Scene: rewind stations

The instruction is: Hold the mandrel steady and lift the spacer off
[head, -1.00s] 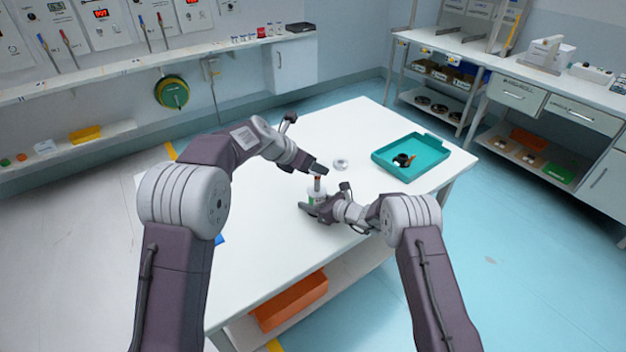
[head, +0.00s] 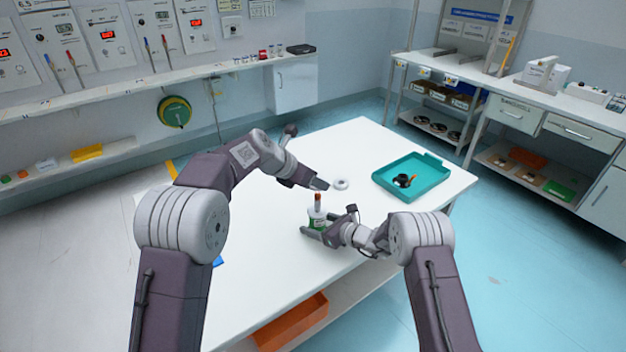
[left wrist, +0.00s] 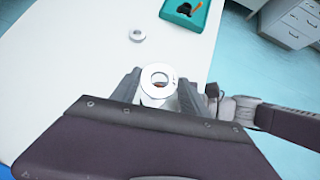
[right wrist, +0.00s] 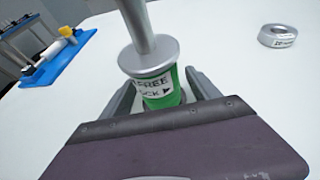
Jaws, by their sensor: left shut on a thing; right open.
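The mandrel (head: 318,210) stands upright on the white table, with a brownish tip in the head view. The right wrist view shows its grey post (right wrist: 139,25), round flange and green labelled body (right wrist: 163,92). My left gripper (head: 322,185) is just above the mandrel's tip. In the left wrist view its fingers are shut on a pale ring, the spacer (left wrist: 158,74); the mandrel shows partly below it. The fingers hide the spacer in the head view. My right gripper (head: 318,233) is open, its fingers on either side of the green body.
A loose silver ring (head: 340,184) lies on the table behind the mandrel. A teal tray (head: 440,166) with a small dark and orange item is at the far right. An orange bin (head: 290,322) is on the lower shelf.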

